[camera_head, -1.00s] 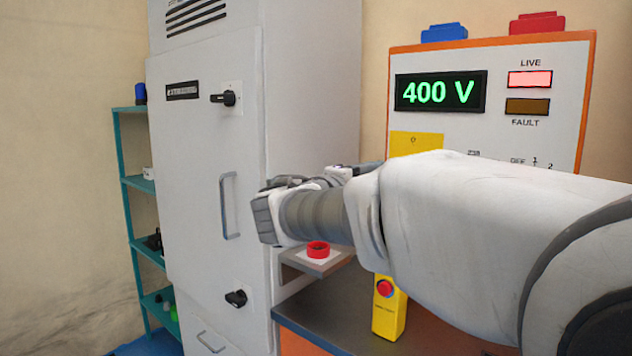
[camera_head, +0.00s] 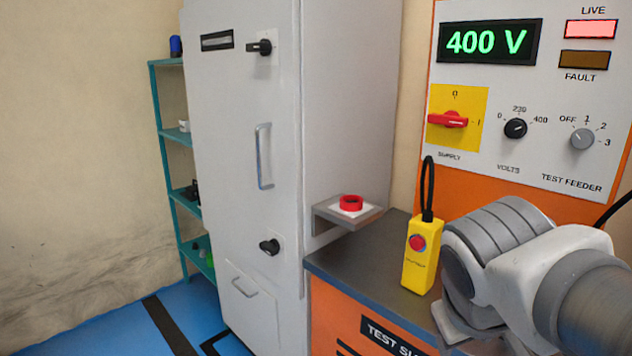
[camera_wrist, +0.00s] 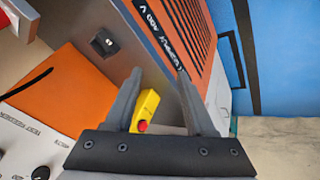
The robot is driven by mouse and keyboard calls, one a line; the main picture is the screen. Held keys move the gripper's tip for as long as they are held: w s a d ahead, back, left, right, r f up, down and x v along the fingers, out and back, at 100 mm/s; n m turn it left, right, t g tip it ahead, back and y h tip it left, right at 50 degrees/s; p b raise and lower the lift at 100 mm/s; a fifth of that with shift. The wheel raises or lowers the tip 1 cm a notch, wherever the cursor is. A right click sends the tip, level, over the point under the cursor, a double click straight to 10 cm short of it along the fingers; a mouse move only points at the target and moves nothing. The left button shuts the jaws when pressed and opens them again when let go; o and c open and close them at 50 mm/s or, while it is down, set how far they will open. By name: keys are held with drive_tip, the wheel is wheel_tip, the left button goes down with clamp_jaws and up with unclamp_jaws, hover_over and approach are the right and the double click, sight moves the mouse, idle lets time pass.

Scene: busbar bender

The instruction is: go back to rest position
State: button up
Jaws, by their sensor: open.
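My gripper (camera_wrist: 158,98) shows in the wrist view with its two grey fingers spread apart and nothing between them at the tips. In the head view my arm reaches in at the lower right, and the fingers are not visible there. In the wrist view a yellow pendant box (camera_wrist: 147,107) with a red button appears beyond the fingers. The same yellow pendant (camera_head: 421,255) stands upright on the dark bench top (camera_head: 370,262) in the head view, just left of my arm and apart from it as far as I can tell.
A grey cabinet (camera_head: 255,185) with handles stands at left centre. A red button (camera_head: 351,203) sits on its side shelf. The panel (camera_head: 590,165) reads 400 V with LIVE lit; its red supply switch (camera_head: 447,119) points sideways. Teal shelves (camera_head: 170,150) stand left. Blue floor (camera_head: 195,305) is open.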

drive_tip(key=s+a+f+m+y+p, duration=0.1)
drive_tip(key=s+a+f+m+y, duration=0.15)
drive_tip(key=s+a, duration=0.2)
wheel_tip(320, 180, up, 25)
drive_tip(key=p, duration=2.4)
drive_tip(key=shift+w+f+n+t+y, duration=0.2)
drive_tip(key=shift+w+n+t+y, duration=0.05)
drive_tip(key=shift+n+t+y, duration=0.1)
